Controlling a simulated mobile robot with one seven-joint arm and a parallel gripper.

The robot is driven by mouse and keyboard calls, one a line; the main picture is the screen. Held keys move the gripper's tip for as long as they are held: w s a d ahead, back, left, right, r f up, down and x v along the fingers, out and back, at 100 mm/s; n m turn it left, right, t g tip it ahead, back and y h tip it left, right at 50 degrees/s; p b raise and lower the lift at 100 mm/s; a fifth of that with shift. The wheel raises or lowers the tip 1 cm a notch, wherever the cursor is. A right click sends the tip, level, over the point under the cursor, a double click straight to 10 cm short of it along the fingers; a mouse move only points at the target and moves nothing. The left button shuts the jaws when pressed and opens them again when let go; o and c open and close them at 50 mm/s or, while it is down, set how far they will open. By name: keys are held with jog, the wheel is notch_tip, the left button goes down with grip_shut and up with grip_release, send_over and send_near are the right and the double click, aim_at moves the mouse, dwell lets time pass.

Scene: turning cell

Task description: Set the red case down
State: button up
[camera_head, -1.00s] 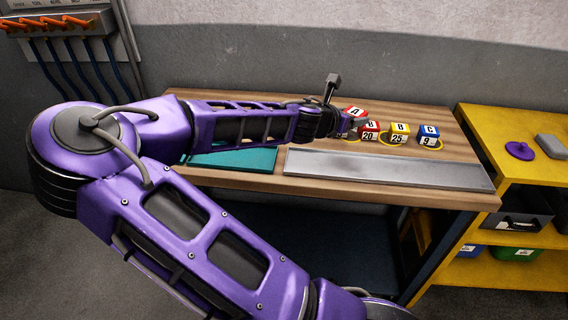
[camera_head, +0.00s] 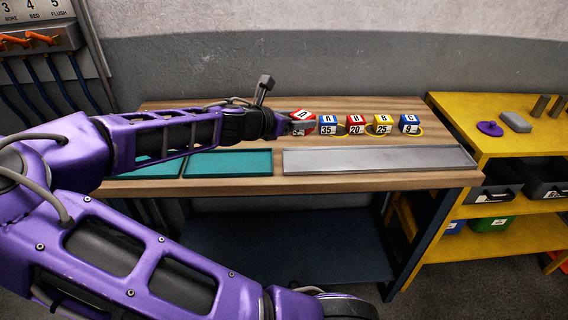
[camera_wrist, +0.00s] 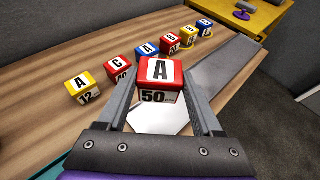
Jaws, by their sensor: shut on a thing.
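Right of the blue case stand a red case (camera_head: 356,119) marked B 20, a yellow case (camera_head: 382,119) marked B 25 and a blue case (camera_head: 409,119) marked C. The wrist view also shows a yellow case (camera_wrist: 77,80) marked A 12 and another red case (camera_wrist: 118,61) marked C.
Yellow rings lie around some cases at the right. A yellow shelf (camera_head: 480,110) with a purple knobbed piece (camera_head: 490,128) stands to the right.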

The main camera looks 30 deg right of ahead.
jog(key=f+b, duration=0.1)
jog(key=f, duration=0.5)
jog(key=f+b, duration=0.1)
jog(key=f, duration=0.3)
jog(key=shift+a+b, duration=0.35)
jog(key=shift+f, duration=0.1)
jog(key=o, duration=1.5)
jog(key=shift+a+r, duration=0.2)
jog(key=shift+r, duration=0.05)
jog(key=p+v, duration=0.2)
jog(key=v, duration=0.9)
jog(key=shift+s+a+r+p, duration=0.1)
jog(key=shift+a+r+p, duration=0.05)
jog(key=shift+a+p, duration=0.15)
